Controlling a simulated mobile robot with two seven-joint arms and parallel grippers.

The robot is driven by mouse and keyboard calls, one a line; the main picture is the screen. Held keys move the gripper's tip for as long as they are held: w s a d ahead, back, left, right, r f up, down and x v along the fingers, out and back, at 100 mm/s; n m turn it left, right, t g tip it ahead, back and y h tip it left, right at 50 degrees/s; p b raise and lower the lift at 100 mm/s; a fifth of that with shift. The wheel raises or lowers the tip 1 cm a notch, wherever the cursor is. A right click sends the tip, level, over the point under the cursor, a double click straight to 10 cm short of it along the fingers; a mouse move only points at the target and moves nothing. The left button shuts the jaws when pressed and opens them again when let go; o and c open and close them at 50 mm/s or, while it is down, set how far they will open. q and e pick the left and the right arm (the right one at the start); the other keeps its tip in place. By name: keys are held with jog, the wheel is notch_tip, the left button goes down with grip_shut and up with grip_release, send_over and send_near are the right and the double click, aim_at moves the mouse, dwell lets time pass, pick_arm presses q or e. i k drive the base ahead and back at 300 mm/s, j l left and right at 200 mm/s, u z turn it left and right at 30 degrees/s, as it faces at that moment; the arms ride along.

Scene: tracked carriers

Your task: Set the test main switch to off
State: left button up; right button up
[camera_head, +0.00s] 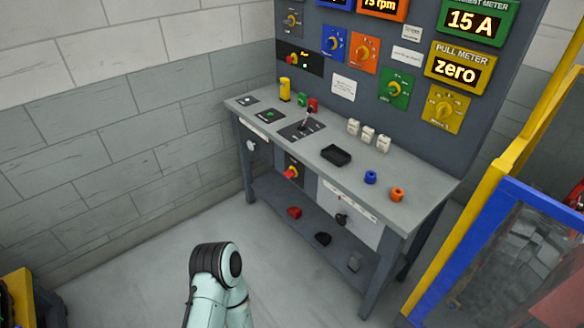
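No label reading "test main" is legible, so I cannot tell for certain which control is the test main switch. One red rotary handle on a yellow plate (291,172) sits on a dark panel below the bench top. Another red-and-yellow rotary switch (293,59) is on a black plate at the lower left of the upright panel. The positions of both handles are too small to read. A mint-green arm link of mine with a black joint shows at the bottom, well short of the bench. Neither gripper is in view.
The grey bench (414,187) carries a black tray (336,155), a lever plate (301,129), and blue (371,177) and orange (397,194) rings. A yellow-and-blue frame (505,190) stands at right. Floor in front of the bench is clear.

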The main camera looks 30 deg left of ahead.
aim_at(290, 173)
jog(key=i+j, duration=0.15)
jog(key=j, duration=0.2)
jog(key=i+j+z, duration=0.1)
jog(key=j, duration=0.2)
jog(key=i+j, duration=0.15)
jog(key=j, duration=0.2)
jog(key=i+j+z, duration=0.1)
jog(key=j, duration=0.25)
jog(key=i+j, duration=0.15)
jog(key=j, duration=0.2)
jog(key=i+j, duration=0.1)
jog(key=j, duration=0.3)
jog(key=l+z, duration=0.05)
